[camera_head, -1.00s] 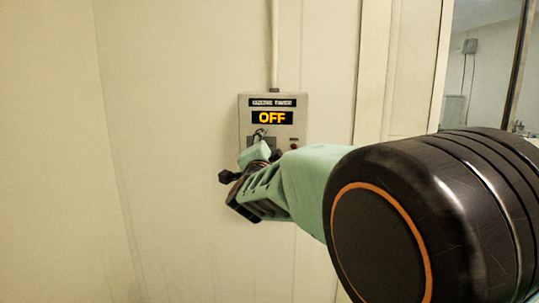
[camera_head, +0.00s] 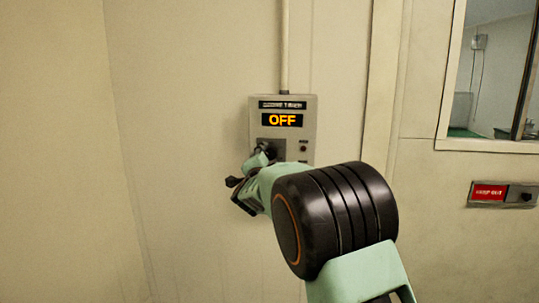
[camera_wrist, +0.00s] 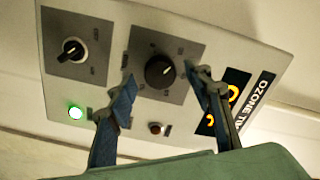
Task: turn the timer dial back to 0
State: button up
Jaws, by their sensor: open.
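The timer box (camera_head: 312,112) is a grey wall panel with a lit display (camera_head: 283,120) that reads OFF. In the wrist view its face is tilted, and the round black timer dial (camera_wrist: 160,71) with a pale pointer mark sits on a dark plate near the middle. My gripper (camera_wrist: 164,78) is open, with one fingertip on each side of the dial in the picture. I cannot tell whether either finger touches it. In the head view my gripper (camera_head: 250,180) is in front of the box's lower left and hides part of it.
A smaller black switch (camera_wrist: 72,49) is on the same panel, with a lit green lamp (camera_wrist: 76,113) and a reddish button (camera_wrist: 157,128). A conduit (camera_head: 285,45) runs up from the box. A window and a red-labelled wall box (camera_head: 489,194) are at the right.

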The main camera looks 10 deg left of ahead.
jog(key=shift+w, duration=0.55)
jog(key=shift+c, duration=0.7)
jog(key=c, duration=1)
jog(key=shift+n, duration=0.3)
jog(key=n+p, duration=0.3)
jog(key=n, duration=0.2)
jog(key=shift+r, duration=0.1)
jog(key=n+p, duration=0.2)
jog(key=n, duration=0.1)
jog(key=shift+n, duration=0.3)
jog(key=shift+n+p, duration=0.45)
jog(key=shift+n, duration=0.85)
